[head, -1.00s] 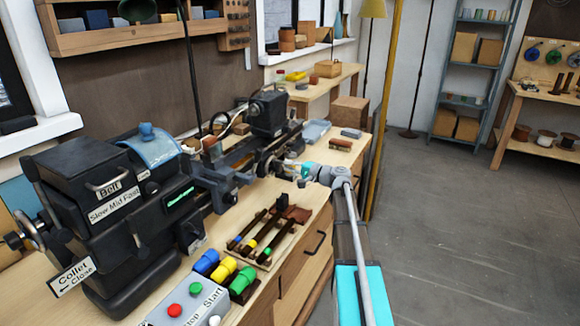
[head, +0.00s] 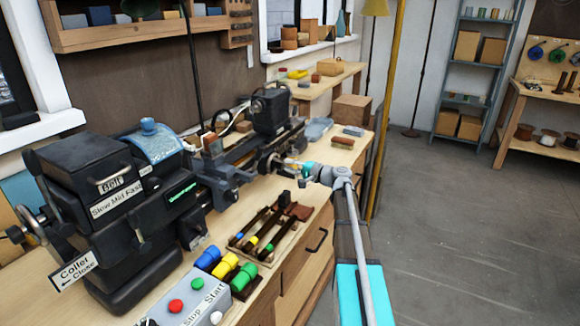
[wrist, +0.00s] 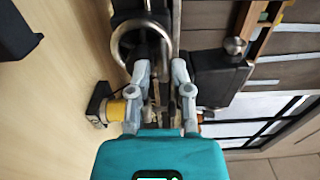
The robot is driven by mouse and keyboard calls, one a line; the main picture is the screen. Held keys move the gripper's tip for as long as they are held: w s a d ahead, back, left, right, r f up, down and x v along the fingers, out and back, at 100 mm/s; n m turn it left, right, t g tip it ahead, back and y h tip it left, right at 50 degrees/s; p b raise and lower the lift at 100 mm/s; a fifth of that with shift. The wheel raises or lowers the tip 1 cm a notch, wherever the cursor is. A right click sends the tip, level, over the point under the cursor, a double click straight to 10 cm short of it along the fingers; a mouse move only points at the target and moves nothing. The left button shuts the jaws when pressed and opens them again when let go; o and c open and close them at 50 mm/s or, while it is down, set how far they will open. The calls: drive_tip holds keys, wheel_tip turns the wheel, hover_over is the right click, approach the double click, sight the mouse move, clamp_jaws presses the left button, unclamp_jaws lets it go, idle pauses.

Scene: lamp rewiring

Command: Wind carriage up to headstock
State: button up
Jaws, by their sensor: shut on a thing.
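The lathe's dark headstock (head: 95,200) stands at the left in the head view. The dark grey carriage (head: 222,182) sits on the bed just right of it, close by; any gap is hard to judge. A round handwheel (head: 271,162) is at the bed's front, right of the carriage. It looks like the metal ring in the wrist view (wrist: 118,42). My gripper (head: 291,166) is at this wheel, coming from the right. In the wrist view my gripper (wrist: 160,82) has its fingers close together on a narrow part by the ring, likely the handwheel handle. The fingers hide most of it.
A tool rack (head: 268,232) and a control box (head: 188,300) with coloured buttons lie along the bench front. The tailstock (head: 272,110) stands at the bed's far end. A yellow pole (head: 383,120) rises right of the bench. The floor (head: 470,240) at right is clear.

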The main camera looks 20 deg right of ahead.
drive_tip(key=shift+o, duration=0.3)
drive_tip(key=shift+d+f, duration=0.1)
drive_tip(key=shift+f, duration=0.1)
drive_tip(key=o, duration=0.4)
drive_tip(key=shift+w, duration=0.1)
drive_tip(key=shift+o, duration=0.6)
drive_tip(key=shift+w+f, duration=0.1)
drive_tip(key=shift+s+d, duration=0.1)
drive_tip(key=shift+s, duration=0.1)
drive_tip(key=v, duration=0.6)
drive_tip(key=shift+s+d, duration=0.15)
drive_tip(key=shift+s, duration=0.15)
